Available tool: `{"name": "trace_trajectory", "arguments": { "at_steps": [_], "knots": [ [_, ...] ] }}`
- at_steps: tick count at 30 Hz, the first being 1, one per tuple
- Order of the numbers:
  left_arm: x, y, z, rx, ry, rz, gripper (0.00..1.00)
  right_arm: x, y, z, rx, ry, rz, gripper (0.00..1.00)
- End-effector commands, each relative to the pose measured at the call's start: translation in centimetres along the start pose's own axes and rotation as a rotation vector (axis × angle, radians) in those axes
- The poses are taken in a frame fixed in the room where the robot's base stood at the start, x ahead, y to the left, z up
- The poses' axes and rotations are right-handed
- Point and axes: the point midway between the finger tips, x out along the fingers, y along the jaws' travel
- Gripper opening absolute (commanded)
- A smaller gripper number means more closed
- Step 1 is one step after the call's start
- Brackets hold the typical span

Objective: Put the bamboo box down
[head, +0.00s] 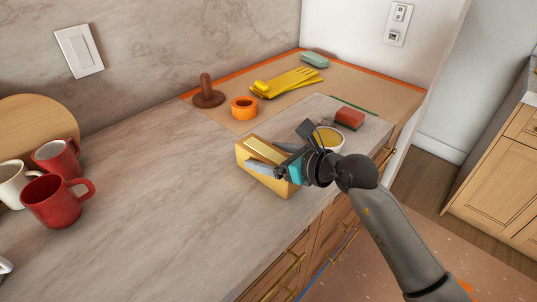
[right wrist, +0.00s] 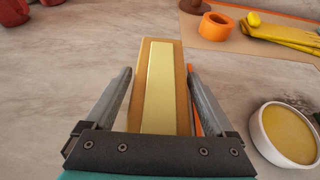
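The bamboo box (head: 283,187), yellow-tan with a paler panel on top, appears to stand on the marble counter near its front edge. In the right wrist view the box (right wrist: 160,95) lies between my right gripper's fingers. The right gripper (head: 262,165) reaches over the box from the right, one finger in front of it. In the right wrist view the right gripper (right wrist: 160,72) is open, with a narrow gap between each finger and the box. The box's right end is partly hidden by the gripper. My left gripper is not in view.
A bowl with yellow contents (head: 329,138) stands just behind the gripper, near a red-brown block (head: 350,118). An orange ring (head: 244,108), yellow gloves (head: 290,82) and a brown plunger-like thing (head: 207,95) lie farther back. Red mugs (head: 54,200) stand left. The counter's middle is clear.

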Motion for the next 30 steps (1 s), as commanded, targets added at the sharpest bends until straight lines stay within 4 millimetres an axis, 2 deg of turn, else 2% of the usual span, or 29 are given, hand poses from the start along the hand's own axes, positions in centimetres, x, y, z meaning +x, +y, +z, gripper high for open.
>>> {"name": "trace_trajectory", "arguments": {
  "at_steps": [3, 11, 14, 30],
  "knots": [
    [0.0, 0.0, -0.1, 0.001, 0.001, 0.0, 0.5, 0.0, 0.0, 0.0, 0.0, 0.0, 0.0, 1.0],
    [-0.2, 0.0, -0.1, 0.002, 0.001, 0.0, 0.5, -0.1, 0.0, 0.3, 0.0, 0.0, 0.0, 1.0],
    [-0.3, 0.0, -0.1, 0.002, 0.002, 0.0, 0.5, -0.9, -0.1, 0.3, 0.0, 0.0, -0.001, 1.0],
    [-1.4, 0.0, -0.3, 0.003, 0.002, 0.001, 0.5, -10.4, -0.1, 0.2, 0.0, 0.002, -0.002, 1.0]
  ]
}}
